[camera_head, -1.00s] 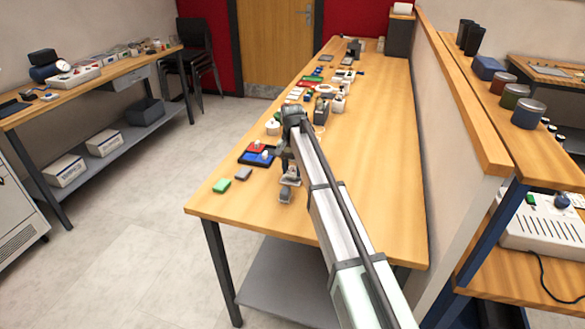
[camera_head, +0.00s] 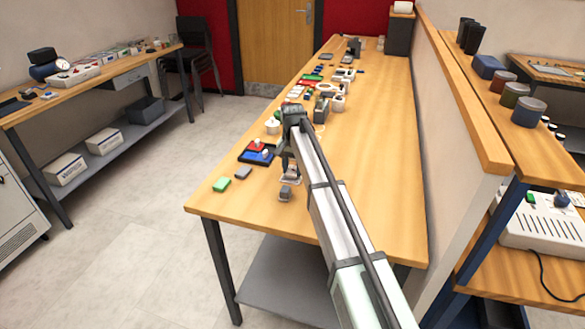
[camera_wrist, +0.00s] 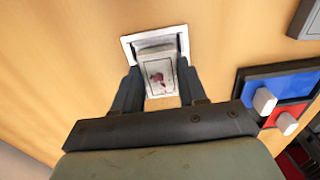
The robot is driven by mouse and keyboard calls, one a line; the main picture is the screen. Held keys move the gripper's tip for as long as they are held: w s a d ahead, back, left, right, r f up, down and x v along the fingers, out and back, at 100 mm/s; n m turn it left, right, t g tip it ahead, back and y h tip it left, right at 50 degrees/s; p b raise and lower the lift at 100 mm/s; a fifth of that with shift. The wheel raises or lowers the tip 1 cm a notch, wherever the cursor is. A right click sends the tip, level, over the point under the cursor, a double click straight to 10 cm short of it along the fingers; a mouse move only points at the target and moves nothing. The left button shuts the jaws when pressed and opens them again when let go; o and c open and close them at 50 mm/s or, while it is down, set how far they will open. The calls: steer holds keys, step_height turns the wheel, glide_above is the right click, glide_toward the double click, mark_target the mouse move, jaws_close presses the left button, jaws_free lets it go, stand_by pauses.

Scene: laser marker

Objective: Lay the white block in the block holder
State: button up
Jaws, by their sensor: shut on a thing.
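My gripper (camera_wrist: 158,88) is shut on the white block (camera_wrist: 157,62), which has a pinkish-red mark on its face. In the wrist view the block sits between the two dark fingers. Its far end overlaps the white-rimmed block holder (camera_wrist: 184,38), and I cannot tell whether the block touches the holder's floor. In the head view my gripper (camera_head: 287,166) is low over the holder (camera_head: 291,180) near the table's front. The block is too small and covered to make out there.
A dark tray with blue and red pads (camera_head: 257,153) lies left of my gripper, with white-handled pieces on it. A green block (camera_head: 221,184) and a grey block (camera_head: 243,173) lie near the table's left edge. The right side of the wooden table (camera_head: 380,150) is clear.

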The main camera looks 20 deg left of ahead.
steer(key=o, duration=1.1)
step_height(320, 180, up, 14)
steer(key=shift+f, duration=0.1)
